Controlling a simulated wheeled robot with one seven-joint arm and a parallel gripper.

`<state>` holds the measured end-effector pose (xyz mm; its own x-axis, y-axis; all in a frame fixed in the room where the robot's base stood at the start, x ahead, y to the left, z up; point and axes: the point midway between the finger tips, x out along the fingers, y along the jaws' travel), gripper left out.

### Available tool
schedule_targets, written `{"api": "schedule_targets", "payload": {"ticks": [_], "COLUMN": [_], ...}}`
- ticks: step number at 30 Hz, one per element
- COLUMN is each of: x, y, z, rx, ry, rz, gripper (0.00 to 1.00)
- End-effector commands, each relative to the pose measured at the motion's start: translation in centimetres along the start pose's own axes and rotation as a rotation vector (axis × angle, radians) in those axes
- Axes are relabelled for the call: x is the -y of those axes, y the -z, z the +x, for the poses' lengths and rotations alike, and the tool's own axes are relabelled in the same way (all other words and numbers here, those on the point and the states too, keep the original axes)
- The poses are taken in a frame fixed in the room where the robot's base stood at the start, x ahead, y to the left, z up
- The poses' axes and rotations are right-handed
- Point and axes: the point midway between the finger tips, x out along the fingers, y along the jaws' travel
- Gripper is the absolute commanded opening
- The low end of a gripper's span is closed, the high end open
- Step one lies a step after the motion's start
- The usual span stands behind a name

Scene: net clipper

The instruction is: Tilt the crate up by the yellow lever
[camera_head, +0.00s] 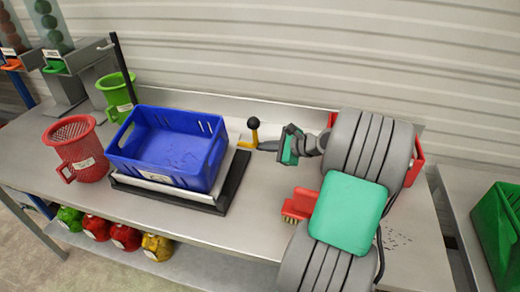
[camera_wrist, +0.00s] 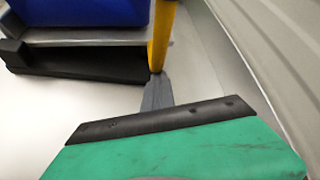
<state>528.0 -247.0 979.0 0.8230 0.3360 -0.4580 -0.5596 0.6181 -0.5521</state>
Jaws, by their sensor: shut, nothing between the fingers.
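The blue crate (camera_head: 168,147) sits level and looks empty on a low stand with a black frame (camera_head: 236,180) on the table. The yellow lever (camera_head: 254,134) with a black knob stands upright at the crate's right side. My gripper (camera_head: 268,146) comes from the right, shut, its grey fingertips at the lever's lower part. In the wrist view the fingers (camera_wrist: 158,92) point at the base of the lever (camera_wrist: 160,38), with the crate (camera_wrist: 85,12) at top left. I cannot tell whether the fingertips touch the lever.
A red mesh basket (camera_head: 76,150) stands left of the crate, and a green one (camera_head: 117,92) stands behind it. A red brush (camera_head: 299,206) lies near my arm. A red container (camera_head: 416,162) is partly hidden behind my arm. The table front (camera_head: 245,225) is clear.

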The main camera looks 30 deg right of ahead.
Motion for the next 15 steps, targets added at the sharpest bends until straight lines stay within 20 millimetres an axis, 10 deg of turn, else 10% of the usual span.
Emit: {"api": "schedule_targets", "payload": {"ticks": [15], "x": [1.0], "y": [-2.1], "z": [-1.9], "rx": [0.002], "ry": [0.012], "rz": [-0.009], "gripper": [0.00]}}
